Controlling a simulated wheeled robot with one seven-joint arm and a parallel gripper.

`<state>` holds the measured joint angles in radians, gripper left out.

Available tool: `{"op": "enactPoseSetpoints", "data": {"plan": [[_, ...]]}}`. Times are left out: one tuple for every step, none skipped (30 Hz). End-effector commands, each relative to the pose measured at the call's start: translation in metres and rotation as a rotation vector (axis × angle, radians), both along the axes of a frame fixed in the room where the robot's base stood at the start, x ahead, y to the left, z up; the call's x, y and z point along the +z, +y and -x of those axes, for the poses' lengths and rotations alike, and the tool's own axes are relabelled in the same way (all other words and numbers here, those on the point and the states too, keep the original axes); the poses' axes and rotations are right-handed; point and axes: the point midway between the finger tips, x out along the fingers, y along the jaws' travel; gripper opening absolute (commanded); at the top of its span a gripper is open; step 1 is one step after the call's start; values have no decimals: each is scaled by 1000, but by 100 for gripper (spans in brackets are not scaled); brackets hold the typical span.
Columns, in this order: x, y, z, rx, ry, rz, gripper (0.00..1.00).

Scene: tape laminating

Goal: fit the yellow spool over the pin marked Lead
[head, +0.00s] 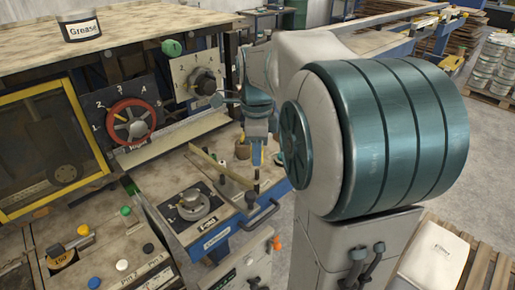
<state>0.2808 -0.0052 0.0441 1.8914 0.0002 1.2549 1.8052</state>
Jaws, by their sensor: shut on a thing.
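My gripper (257,160) is small in the head view, pointing down over the machine's front table, with my large arm close on its right. It is shut on a small yellow thing, which I take for the yellow spool (257,154); its shape is mostly hidden by the fingers. Just below it a thin dark post (257,182) stands near the right end of the table. I cannot tell whether the spool touches it. I cannot read a mark at the post, so I cannot tell which pin is Lead.
A long bar (222,168) crosses the table beside the post. A red handwheel (131,122) is behind left. A yellow-sided cylinder (62,256) and pins marked 2 and 3 are lower left.

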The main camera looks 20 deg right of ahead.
Motion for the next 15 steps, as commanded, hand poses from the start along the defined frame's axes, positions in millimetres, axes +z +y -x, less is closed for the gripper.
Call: {"op": "enactPoseSetpoints", "data": {"plan": [[-5,0,0,0,0,0,6],[-6,0,0,0,0,0,6],[-9,0,0,0,1,0,6],[-10,0,0,0,1,0,6],[-12,0,0,0,1,0,6],[-14,0,0,0,1,0,6],[-15,0,0,0,1,0,6],[-17,0,0,0,1,0,6],[-19,0,0,0,1,0,6],[-20,0,0,0,1,0,6],[-22,0,0,0,1,0,6],[-24,0,0,0,1,0,6],[-25,0,0,0,1,0,6],[-27,0,0,0,1,0,6],[-29,0,0,0,1,0,6]]}}
